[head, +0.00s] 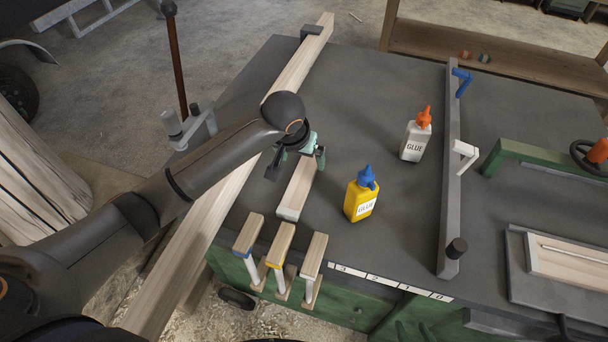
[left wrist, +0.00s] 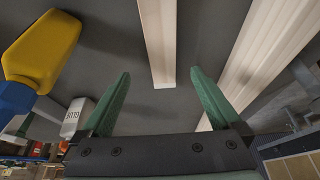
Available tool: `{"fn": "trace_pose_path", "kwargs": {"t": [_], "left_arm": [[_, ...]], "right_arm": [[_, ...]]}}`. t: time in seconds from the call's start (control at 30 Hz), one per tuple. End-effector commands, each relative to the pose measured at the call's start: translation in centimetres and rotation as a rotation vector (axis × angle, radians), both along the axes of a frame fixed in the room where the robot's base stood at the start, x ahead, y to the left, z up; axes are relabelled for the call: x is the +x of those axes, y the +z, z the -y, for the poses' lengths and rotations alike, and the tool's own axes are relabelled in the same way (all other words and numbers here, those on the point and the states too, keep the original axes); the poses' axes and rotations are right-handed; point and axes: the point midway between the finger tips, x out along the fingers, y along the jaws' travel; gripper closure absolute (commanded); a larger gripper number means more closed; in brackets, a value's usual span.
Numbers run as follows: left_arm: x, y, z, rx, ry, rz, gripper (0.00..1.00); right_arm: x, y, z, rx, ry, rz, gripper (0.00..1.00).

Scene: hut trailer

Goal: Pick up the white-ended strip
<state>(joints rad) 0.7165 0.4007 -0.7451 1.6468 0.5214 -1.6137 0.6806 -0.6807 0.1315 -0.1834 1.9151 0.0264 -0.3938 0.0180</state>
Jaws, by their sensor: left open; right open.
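A short pale wooden strip (head: 298,188) lies on the dark bench top, its near end looking white. It also shows in the left wrist view (left wrist: 158,40), its end pointing toward my gripper. My left gripper (head: 296,166) is open above this strip, one finger to each side. In the left wrist view, its green fingers (left wrist: 159,90) are empty and the strip's end is between their lines, apart from both. What seem to be the fingertips of my right gripper (head: 414,327) show at the bottom edge, apart and empty.
A yellow glue bottle (head: 360,200) and a white glue bottle (head: 415,142) stand to the right. Several short wooden pieces (head: 280,245) sit at the front edge. A long beam (head: 215,205) runs along the left. A grey bar (head: 452,170) crosses the bench farther right.

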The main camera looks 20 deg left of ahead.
Motion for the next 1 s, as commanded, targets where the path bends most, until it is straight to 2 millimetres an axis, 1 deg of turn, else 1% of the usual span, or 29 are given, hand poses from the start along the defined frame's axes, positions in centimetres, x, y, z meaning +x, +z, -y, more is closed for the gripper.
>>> {"fn": "trace_pose_path", "kwargs": {"t": [0.03,0.13,0.37,0.6,0.7,0.8,1.0], "left_arm": [[0.3,-1.0,0.0,0.001,0.001,-0.002,0.03],[1.0,-2.4,0.0,0.001,0.001,-0.001,0.03],[1.7,-3.7,-0.1,0.001,0.000,0.002,0.03],[3.2,-6.5,-0.3,0.000,0.001,0.000,0.03],[3.6,-7.5,-0.3,0.001,0.000,0.001,0.03],[3.8,-7.9,-0.3,0.000,-0.001,0.003,0.03],[3.9,-7.9,-0.3,0.000,-0.001,0.003,0.03]], "right_arm": [[-0.2,-0.3,0.0,0.000,0.000,-0.005,0.47],[-0.3,-0.5,0.0,0.000,0.000,-0.006,0.47],[-0.2,-0.5,0.0,0.001,0.000,-0.004,0.47],[0.0,-0.7,0.0,0.000,0.001,-0.001,0.47],[0.0,-0.8,0.0,0.001,0.001,0.000,0.47],[0.0,-0.8,0.0,0.001,0.001,0.000,0.47],[0.1,-0.8,0.0,0.001,0.001,0.000,0.47]]}}
